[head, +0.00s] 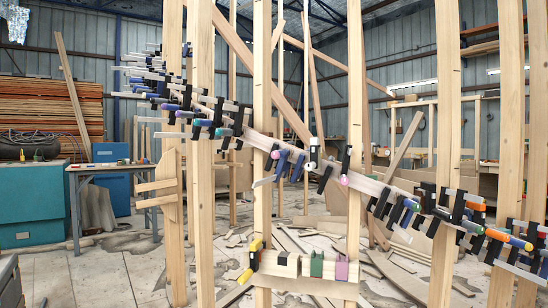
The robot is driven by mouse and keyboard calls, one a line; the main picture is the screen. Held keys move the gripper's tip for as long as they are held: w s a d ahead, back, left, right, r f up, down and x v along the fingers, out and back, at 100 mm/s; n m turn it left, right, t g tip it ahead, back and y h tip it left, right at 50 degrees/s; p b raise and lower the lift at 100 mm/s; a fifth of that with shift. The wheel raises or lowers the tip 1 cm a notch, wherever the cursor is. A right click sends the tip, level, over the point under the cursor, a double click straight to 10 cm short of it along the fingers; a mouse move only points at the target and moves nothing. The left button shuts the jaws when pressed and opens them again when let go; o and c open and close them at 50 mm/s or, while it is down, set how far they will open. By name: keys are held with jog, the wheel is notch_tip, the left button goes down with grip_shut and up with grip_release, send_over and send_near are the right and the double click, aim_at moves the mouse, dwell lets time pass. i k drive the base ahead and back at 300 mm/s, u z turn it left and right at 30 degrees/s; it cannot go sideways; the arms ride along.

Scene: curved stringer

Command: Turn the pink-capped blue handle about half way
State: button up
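Several bar clamps sit along a curved pale wooden stringer (240,133) that sweeps from upper left to lower right. Near the middle, just right of an upright post, a blue handle (283,162) hangs from a clamp, with a small pink cap (275,155) at its upper left. Another blue handle (297,168) is close beside it on the right. A second pink tip (344,181) shows farther right at another clamp; its handle is hard to make out. The handle's exact turn angle is too small to tell. My gripper is not in view.
Upright wooden posts (262,80) stand in front of and around the stringer. A low block rack (305,265) with a yellow clamp (250,261) is fixed across two posts. Wood scraps (290,238) litter the floor. A workbench (110,167) stands at left.

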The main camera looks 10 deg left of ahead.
aim_at(276, 154)
jog(key=k, duration=0.6)
jog(key=z, duration=0.35)
jog(key=i, duration=0.9)
jog(key=u, duration=0.5)
jog(key=i, duration=0.65)
jog(key=u, duration=0.75)
